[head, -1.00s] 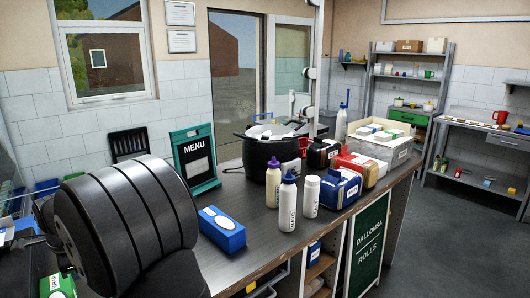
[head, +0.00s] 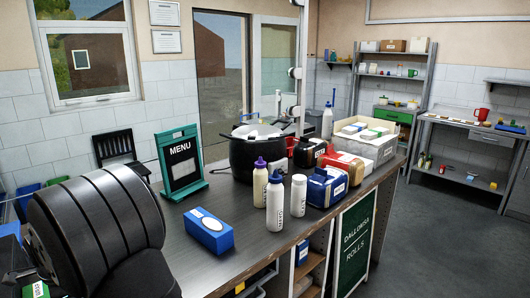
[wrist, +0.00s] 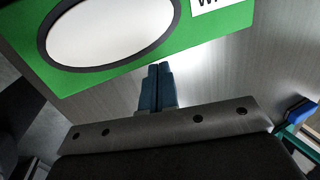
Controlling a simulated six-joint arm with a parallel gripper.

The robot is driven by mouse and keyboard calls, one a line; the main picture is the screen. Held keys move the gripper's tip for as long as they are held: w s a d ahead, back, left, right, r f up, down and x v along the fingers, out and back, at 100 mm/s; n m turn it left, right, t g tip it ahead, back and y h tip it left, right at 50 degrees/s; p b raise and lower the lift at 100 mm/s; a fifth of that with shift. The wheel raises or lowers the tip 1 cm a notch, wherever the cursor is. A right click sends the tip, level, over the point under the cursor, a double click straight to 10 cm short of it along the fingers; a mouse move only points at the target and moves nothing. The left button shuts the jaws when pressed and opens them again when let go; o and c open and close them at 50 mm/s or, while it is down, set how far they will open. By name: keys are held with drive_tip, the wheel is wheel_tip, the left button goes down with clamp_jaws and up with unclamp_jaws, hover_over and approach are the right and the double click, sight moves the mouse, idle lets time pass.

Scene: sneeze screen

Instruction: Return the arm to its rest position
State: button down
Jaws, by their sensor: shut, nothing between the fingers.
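My gripper (wrist: 157,88) shows in the wrist view with its two blue-grey fingers shut together and nothing between them. A green box (wrist: 190,42) with a white oval and a partly cut-off white label lies just beyond the fingertips; I cannot tell whether they touch. In the head view a large black ribbed part of my arm (head: 95,225) fills the lower left. The fingers do not show there.
The counter (head: 240,262) holds a blue box (head: 208,230), a menu board (head: 181,160), several bottles (head: 275,205), a black pot (head: 245,158) and a white crate (head: 372,148). Shelves (head: 395,85) stand at the back right. The floor right of the counter is clear.

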drive_tip(key=shift+w+r, duration=0.15)
drive_tip(key=shift+r, duration=0.5)
wheel_tip(320, 180, up, 7)
drive_tip(key=f, duration=0.8)
drive_tip(key=shift+s+f, duration=0.2)
drive_tip(key=shift+f, duration=0.2)
drive_tip(key=shift+s+a+r, duration=0.1)
drive_tip(key=shift+a+r, duration=0.05)
drive_tip(key=shift+a, duration=0.05)
drive_tip(key=w+d, duration=0.3)
drive_tip(key=shift+w+d, duration=0.2)
drive_tip(key=shift+s+a+r, duration=0.1)
drive_tip(key=shift+r, duration=0.85)
drive_tip(key=shift+f, duration=0.15)
